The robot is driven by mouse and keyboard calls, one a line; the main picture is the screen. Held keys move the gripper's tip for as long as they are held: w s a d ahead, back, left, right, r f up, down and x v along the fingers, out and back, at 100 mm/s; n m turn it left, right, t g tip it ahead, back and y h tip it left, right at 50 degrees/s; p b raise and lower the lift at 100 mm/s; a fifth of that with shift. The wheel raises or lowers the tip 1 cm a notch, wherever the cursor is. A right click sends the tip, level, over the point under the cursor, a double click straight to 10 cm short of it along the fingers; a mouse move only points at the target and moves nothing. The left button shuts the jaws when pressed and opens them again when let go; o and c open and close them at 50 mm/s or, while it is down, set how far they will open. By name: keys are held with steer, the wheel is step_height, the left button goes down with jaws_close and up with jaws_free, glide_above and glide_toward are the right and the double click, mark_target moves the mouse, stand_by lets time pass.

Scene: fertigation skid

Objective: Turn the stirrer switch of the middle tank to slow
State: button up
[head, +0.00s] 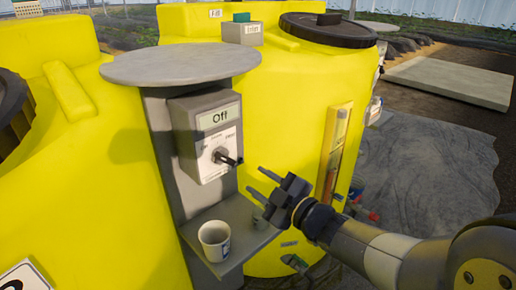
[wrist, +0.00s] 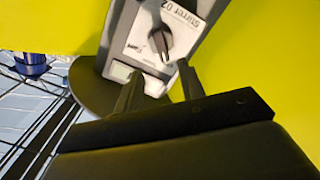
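The stirrer switch box (head: 205,135) is grey and hangs on a grey post between yellow tanks. Its display (head: 219,116) reads "Off". Its black knob (head: 226,157) sticks out from the dial face. In the wrist view the box is upside down, its label reads "Stirrer 02", and the black knob (wrist: 161,42) lies just beyond my fingertips. My gripper (head: 255,180) is open and empty, below and right of the knob and apart from it. Both fingers also show in the wrist view (wrist: 159,69). A yellow tank (head: 285,85) stands behind the box.
A round grey cover (head: 181,63) overhangs the box. A shelf (head: 232,236) below it holds a white cup (head: 214,240) and a small grey item (head: 260,217). A yellow-framed gauge (head: 335,150) stands right of the gripper on the tank.

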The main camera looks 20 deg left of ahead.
mark_target(228, 161)
steer(key=x, duration=1)
steer(key=shift+a+r, duration=0.15)
steer(key=shift+a, duration=0.3)
jaws_close()
